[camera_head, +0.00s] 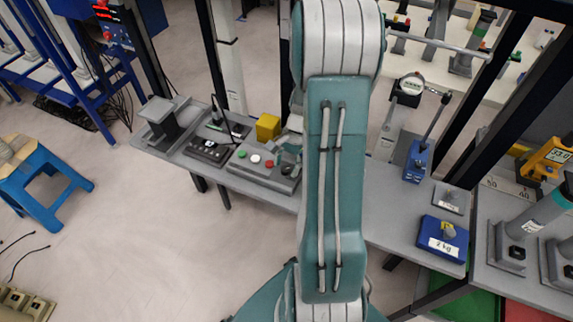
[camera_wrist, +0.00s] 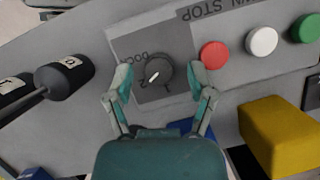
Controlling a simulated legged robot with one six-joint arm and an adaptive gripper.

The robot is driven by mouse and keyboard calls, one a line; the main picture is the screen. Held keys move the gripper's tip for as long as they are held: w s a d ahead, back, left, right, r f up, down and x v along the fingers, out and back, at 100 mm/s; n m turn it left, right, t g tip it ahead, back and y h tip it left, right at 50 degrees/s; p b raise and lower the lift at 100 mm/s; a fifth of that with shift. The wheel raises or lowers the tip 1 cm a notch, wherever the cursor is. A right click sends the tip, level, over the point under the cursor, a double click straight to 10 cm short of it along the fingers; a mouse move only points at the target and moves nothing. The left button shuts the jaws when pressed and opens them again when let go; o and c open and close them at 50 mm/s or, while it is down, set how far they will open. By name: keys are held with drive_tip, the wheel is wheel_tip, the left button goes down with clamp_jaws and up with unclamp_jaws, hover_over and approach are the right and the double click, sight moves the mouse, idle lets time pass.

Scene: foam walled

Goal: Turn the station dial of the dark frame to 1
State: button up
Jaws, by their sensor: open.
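The station dial (camera_wrist: 158,73) is a round dark knob with a white pointer mark, on a darker grey square plate (camera_wrist: 133,45) with lettering and numbers. In the wrist view the mark slants toward the lower left, near what looks like a 2; a 1 seems to be at the lower right. My gripper (camera_wrist: 161,82) is open, its two greenish fingers on either side of the dial with gaps visible. I cannot tell its height above the plate. In the head view the dial (camera_head: 287,168) is small beside the red button, and my arm hides part of the gripper.
Red (camera_wrist: 214,55), white (camera_wrist: 262,41) and green (camera_wrist: 305,28) buttons sit in a row beside the dial. A yellow block (camera_wrist: 280,135) stands close by. Dark cylinders (camera_wrist: 64,77) with a rod lie on the other side. A blue 2 kg block (camera_head: 443,238) is farther right on the bench.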

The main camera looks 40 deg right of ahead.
clamp_jaws()
drive_tip(key=shift+n, duration=0.5)
drive_tip(key=n+g, duration=0.1)
drive_tip(key=n, duration=0.1)
drive_tip(key=n+g, duration=0.1)
drive_tip(key=n, duration=0.1)
drive_tip(key=shift+w+a+n+h, duration=0.1)
drive_tip(key=shift+a+n+h, duration=0.05)
drive_tip(key=shift+n+h, duration=0.25)
drive_tip(key=n+h, duration=0.1)
drive_tip(key=n, duration=0.2)
drive_tip(key=n+g+h, duration=0.1)
drive_tip(key=n, duration=0.2)
drive_tip(key=shift+a+g, duration=0.1)
drive_tip(key=shift+g, duration=0.2)
